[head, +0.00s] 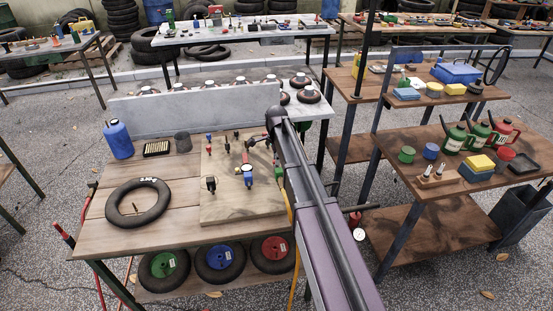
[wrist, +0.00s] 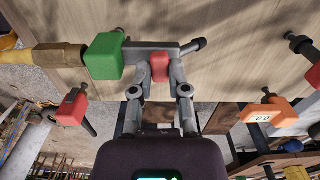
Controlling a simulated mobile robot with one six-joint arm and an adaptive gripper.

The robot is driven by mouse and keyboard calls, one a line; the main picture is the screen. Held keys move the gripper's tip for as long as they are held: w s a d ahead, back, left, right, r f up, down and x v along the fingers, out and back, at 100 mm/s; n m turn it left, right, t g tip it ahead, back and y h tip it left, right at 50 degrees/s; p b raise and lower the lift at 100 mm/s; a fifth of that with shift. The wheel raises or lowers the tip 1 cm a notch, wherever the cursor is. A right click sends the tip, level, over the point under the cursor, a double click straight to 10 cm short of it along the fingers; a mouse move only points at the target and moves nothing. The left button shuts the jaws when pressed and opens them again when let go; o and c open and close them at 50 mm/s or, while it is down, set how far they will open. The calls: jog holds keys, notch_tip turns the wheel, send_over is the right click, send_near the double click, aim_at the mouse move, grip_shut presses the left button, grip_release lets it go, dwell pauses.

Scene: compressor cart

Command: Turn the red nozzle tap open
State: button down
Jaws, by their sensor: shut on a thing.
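In the wrist view my gripper (wrist: 161,76) has its two fingers closed on a small red block, which looks like the red nozzle tap (wrist: 160,67). The tap sits on a grey metal body (wrist: 145,47) with a green block (wrist: 104,56) at its left and a dark stub (wrist: 193,46) at its right. A yellow-brass fitting (wrist: 58,56) joins the green block. The fingers hide part of the tap, so its exact angle is unclear. In the head view my arm covers the gripper and the tap.
Other red valve pieces stand nearby at the left (wrist: 72,108) and an orange one at the right (wrist: 270,112). In the head view the wooden board (head: 235,205) carries several small fittings. A black tyre (head: 138,204) and a blue canister (head: 118,139) are at the left.

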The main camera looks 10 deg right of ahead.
jog(key=n, duration=0.4)
jog(key=shift+a, duration=0.1)
jog(key=n, duration=0.8)
jog(key=shift+n, duration=0.3)
jog(key=shift+s+n, duration=0.1)
jog(key=shift+n, duration=2.2)
jog(key=c, duration=0.6)
grip_release()
jog(key=shift+m, duration=0.3)
